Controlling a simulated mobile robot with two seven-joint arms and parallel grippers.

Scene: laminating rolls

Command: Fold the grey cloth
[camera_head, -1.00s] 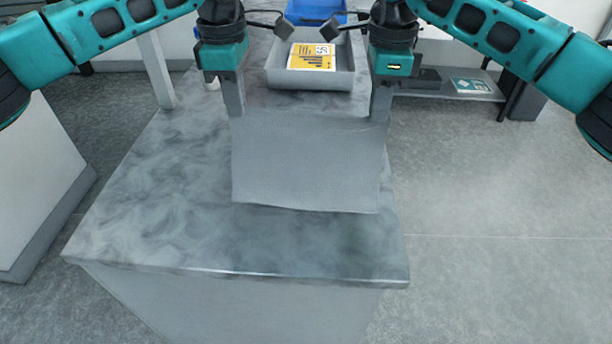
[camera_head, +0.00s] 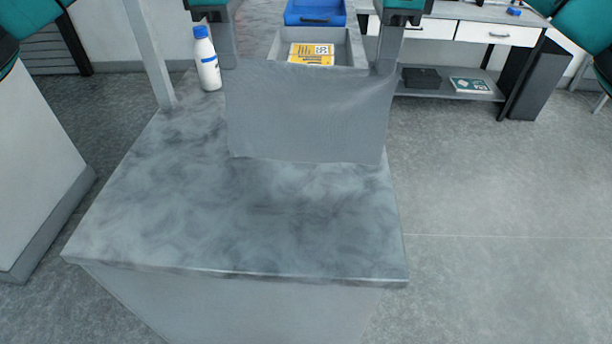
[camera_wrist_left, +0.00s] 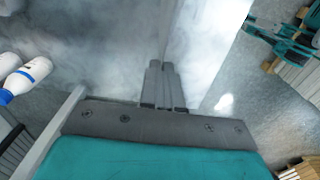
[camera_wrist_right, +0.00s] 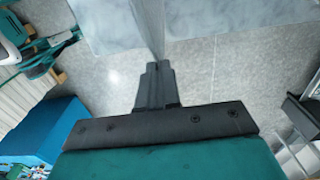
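The grey cloth (camera_head: 305,115) hangs like a sheet between my two grippers over the marbled table (camera_head: 240,225). Its top edge sags slightly between them. My left gripper (camera_head: 230,66) is shut on its upper left corner, and my right gripper (camera_head: 385,70) is shut on its upper right corner. In the left wrist view the fingers (camera_wrist_left: 160,65) are together; the right wrist view also shows closed fingers (camera_wrist_right: 156,66) at the cloth's edge. I cannot tell whether the lower edge touches the table.
Behind the cloth is a grey tray (camera_head: 345,50) holding a yellow printed item (camera_head: 311,53), with a blue bin (camera_head: 315,12) beyond. A white bottle (camera_head: 207,62) stands by a post (camera_head: 150,55) at the left. The table's front is clear.

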